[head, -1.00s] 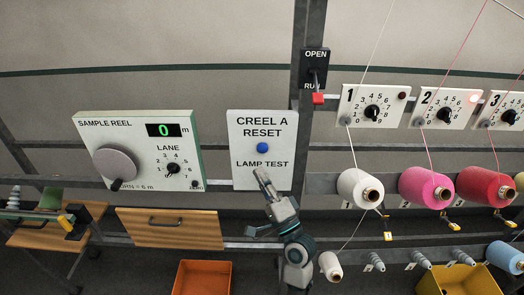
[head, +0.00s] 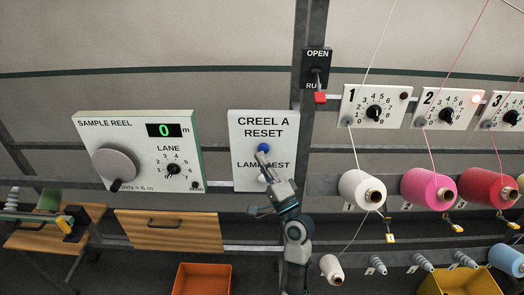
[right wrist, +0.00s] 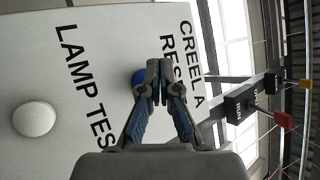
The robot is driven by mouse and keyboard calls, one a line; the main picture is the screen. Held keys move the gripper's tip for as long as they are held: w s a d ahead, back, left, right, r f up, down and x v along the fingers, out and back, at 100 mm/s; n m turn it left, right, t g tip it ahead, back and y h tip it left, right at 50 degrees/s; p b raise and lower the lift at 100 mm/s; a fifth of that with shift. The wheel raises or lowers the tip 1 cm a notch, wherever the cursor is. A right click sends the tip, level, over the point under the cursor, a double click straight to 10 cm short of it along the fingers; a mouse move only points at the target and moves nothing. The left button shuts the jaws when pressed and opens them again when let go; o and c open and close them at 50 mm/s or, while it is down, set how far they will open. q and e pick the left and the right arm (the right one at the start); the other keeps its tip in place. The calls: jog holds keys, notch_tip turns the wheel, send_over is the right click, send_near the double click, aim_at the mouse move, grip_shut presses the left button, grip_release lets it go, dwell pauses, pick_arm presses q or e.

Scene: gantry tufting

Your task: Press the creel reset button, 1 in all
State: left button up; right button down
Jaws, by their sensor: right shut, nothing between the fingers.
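The blue creel reset button (head: 263,148) sits on the white panel (head: 243,178) marked CREEL A RESET and LAMP TEST. My right gripper (head: 263,155) is shut and empty, with its fingertips at the lower edge of the button in the head view. In the right wrist view the shut fingertips (right wrist: 160,68) partly cover the blue button (right wrist: 138,77). I cannot tell whether they touch it. A white lamp test button (right wrist: 34,119) is on the same panel, away from the fingers. My left gripper is not in view.
The sample reel box (head: 140,150) stands left of the panel. An OPEN/RUN switch (head: 317,70) with a red handle is on the post to the upper right. Numbered dials and thread cones (head: 362,190) are on the right. An orange bin (head: 203,280) is below.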

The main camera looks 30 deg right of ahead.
jog(key=shift+d, duration=0.1)
dwell(0.9)
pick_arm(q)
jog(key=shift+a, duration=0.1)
